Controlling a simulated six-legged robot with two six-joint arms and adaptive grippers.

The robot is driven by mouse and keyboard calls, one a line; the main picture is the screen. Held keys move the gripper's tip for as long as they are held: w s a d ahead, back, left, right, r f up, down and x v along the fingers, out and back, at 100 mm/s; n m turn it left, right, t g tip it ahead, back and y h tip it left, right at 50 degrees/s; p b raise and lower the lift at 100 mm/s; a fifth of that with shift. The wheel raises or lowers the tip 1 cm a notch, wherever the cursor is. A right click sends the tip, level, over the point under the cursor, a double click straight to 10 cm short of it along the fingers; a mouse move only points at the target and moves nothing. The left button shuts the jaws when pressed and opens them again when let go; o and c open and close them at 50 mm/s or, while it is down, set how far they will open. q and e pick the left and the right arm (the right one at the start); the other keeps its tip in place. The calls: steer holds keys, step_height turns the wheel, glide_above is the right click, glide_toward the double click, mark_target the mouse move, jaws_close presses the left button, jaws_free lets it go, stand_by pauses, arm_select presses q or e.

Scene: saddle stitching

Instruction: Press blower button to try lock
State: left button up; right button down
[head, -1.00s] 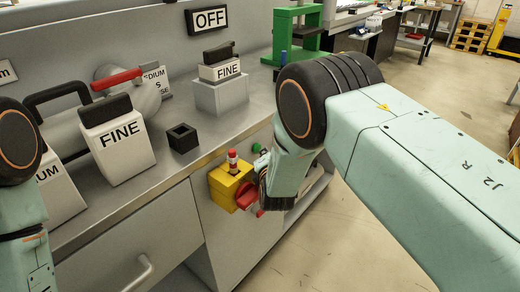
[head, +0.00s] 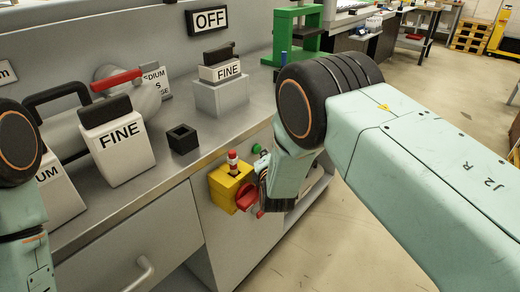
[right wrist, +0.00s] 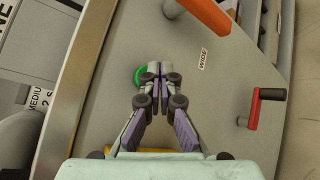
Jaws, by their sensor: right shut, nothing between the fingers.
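The green blower button (head: 256,148) sits on the cabinet front just below the counter edge. It also shows in the right wrist view (right wrist: 139,74), partly behind the fingers. My right gripper (right wrist: 158,70) is shut and empty, its tips beside the button's right edge in that view; whether they touch it I cannot tell. In the head view the right gripper (head: 263,186) is partly hidden by its wrist, below the button. A yellow switch box (head: 224,190) with a red knob (head: 246,197) and a red-and-white lock piece (head: 233,160) is close by. My left gripper is out of view.
An OFF sign (head: 210,20) hangs on the back panel. FINE-labelled blocks (head: 119,150) and a small black square holder (head: 183,138) stand on the counter. In the wrist view, an orange handle (right wrist: 205,14) and a red-black crank (right wrist: 255,108) stick out near the gripper.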

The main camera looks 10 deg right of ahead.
steer(key=shift+w+a+r+t, duration=0.3)
steer(key=shift+w+a+r, duration=0.15)
steer(key=shift+r, duration=0.2)
steer(key=s+d+p, duration=0.1)
steer(key=s, duration=0.1)
steer(key=s+d+f+p, duration=0.1)
steer(key=s+d, duration=0.1)
steer(key=shift+d, duration=0.2)
steer(key=shift+w+a, duration=0.1)
stand_by(0.3)
